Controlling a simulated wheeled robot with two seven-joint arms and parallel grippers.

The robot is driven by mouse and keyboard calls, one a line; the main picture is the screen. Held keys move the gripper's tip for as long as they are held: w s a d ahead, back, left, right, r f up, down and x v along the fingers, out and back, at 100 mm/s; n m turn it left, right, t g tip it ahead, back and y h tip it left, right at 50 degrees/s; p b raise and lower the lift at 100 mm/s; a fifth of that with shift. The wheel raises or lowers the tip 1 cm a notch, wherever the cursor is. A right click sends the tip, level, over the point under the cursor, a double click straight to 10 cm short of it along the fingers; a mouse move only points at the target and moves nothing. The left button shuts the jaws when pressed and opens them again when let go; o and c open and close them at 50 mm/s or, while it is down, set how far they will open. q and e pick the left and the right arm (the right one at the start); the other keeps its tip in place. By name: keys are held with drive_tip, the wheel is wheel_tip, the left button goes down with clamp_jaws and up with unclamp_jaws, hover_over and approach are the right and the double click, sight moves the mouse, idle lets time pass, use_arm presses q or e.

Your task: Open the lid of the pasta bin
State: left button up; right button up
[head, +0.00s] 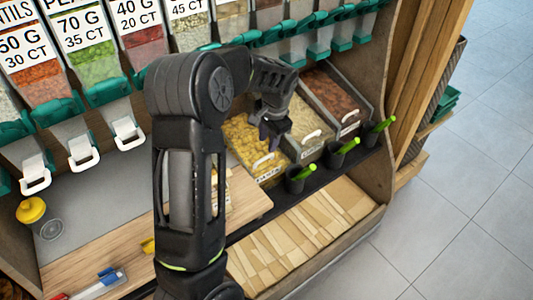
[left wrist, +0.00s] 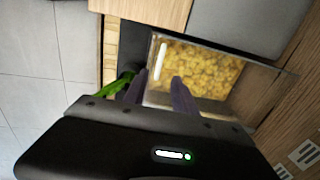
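The pasta bin (head: 244,137) is a clear-fronted bin of yellow pasta on the shelf, with a white handle (head: 263,161) at its front. Its transparent lid appears to be down. In the left wrist view the pasta (left wrist: 205,68) shows through the clear cover, with the white handle (left wrist: 162,60) at the left edge. My left gripper (head: 269,130) is above the bin's right side in the head view. Its two purple fingers (left wrist: 158,78) are apart and empty, pointing toward the handle, which lies between their lines. Contact cannot be told. My right gripper is not in view.
Two more lidded bins (head: 328,97) stand to the right of the pasta bin. Black cups with green-handled scoops (head: 314,173) line the ledge in front. Dispensers with white spouts (head: 128,133) hang at the left, above a wooden board (head: 100,268). The floor at right is clear.

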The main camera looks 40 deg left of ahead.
use_arm(q)
hover_over(266, 154)
drive_tip(key=s+d, duration=0.3)
drive_tip(key=s, duration=0.1)
drive_tip(key=f, duration=0.7)
drive_tip(key=shift+w+a+f, duration=0.15)
drive_tip(key=shift+w+f, duration=0.05)
drive_tip(key=shift+f, duration=0.1)
clamp_jaws()
idle(0.5)
